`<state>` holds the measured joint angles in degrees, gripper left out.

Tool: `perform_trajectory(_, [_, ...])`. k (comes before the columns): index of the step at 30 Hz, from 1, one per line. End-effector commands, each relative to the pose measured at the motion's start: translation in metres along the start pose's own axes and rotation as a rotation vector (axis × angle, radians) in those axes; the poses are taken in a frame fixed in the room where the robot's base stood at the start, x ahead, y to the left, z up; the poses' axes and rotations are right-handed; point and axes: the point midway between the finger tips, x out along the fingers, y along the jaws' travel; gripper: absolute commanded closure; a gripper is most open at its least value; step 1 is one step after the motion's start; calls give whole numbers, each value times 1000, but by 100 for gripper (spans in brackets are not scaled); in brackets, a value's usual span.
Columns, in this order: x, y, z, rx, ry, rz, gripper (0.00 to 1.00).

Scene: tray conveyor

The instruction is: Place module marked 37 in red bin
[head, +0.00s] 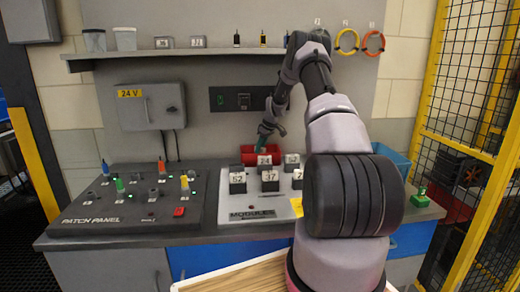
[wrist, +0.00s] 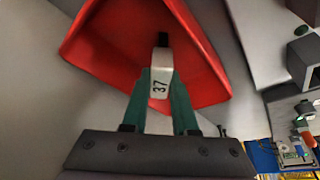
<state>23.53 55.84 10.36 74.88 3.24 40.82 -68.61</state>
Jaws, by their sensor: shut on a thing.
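I cannot tell whether the module touches the bin. In the head view my gripper (head: 266,134) is just above the red bin (head: 248,158), at the back of the counter. The held module is hard to make out there.
Several numbered modules (head: 238,182) stand on the white modules board (head: 226,212) in front of the bin. A patch panel (head: 130,212) with colored plugs lies to the left. A blue bin (head: 398,160) is to the right, partly behind my arm. A shelf (head: 200,52) runs above.

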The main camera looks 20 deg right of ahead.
Motion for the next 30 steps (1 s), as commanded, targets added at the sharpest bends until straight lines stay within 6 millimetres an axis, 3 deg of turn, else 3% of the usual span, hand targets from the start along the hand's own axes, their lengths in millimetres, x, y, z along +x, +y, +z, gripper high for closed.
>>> perform_trajectory(7, [2,0,0,0,0,0,100])
perform_trajectory(8, [2,0,0,0,1,0,66])
perform_trajectory(9, [1,0,0,0,1,0,50])
perform_trajectory(10, [1,0,0,0,1,0,43])
perform_trajectory(22, [-5,1,-1,0,1,2,43])
perform_trajectory(30, [-56,2,-1,0,2,4,43])
